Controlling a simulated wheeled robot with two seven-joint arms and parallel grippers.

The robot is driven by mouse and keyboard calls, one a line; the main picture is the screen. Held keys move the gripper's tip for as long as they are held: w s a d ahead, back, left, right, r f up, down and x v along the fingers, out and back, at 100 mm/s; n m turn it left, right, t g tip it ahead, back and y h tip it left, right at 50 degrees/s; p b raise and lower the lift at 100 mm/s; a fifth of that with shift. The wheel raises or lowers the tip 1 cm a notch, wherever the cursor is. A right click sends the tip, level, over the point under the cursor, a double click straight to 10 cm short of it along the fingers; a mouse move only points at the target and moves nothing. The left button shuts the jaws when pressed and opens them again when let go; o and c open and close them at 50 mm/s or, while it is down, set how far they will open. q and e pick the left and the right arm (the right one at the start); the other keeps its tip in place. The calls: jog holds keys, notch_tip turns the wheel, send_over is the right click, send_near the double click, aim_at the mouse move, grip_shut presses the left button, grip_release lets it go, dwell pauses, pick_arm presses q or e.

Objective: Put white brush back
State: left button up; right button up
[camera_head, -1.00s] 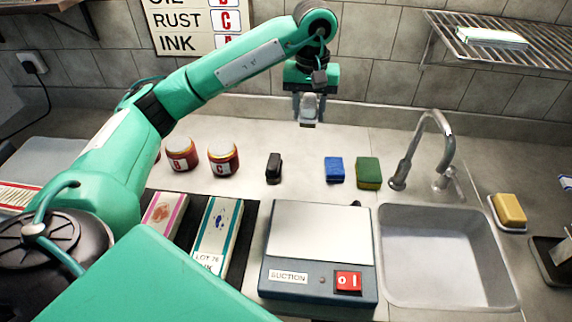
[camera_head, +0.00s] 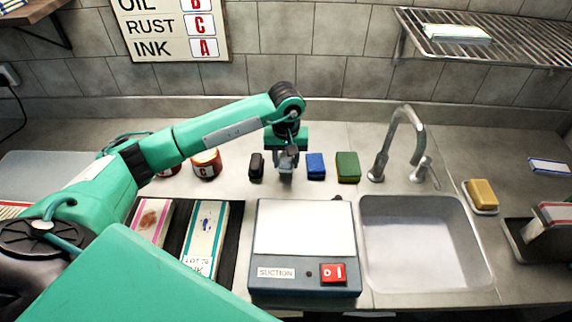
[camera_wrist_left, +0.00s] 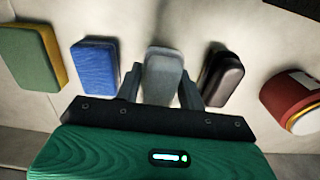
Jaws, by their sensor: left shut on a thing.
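The white brush (camera_wrist_left: 162,75), greyish in this light, is between the fingers of my left gripper (camera_head: 286,170), which is shut on it. The left wrist view shows a finger on each side of the brush. It is upright at or just above the counter, between the black brush (camera_head: 256,167) and the blue sponge (camera_head: 316,167), apart from both. I cannot tell whether its underside touches the counter. The fingers partly hide it in the head view. My right gripper is not in view.
A green and yellow sponge (camera_head: 348,167) stands right of the blue one. A red jar (camera_head: 206,164) stands left of the black brush. The suction box (camera_head: 305,228) is in front, the sink (camera_head: 425,250) and tap (camera_head: 404,135) to the right.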

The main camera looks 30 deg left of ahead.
aim_at(286, 167)
pick_arm(q)
notch_tip(286, 167, down, 2)
jog(key=shift+f, duration=0.45)
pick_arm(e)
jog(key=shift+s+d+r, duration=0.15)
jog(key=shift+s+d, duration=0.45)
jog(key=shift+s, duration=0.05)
pick_arm(q)
jog(key=shift+f, duration=0.15)
jog(key=o, duration=0.9)
jog(key=shift+o, duration=0.2)
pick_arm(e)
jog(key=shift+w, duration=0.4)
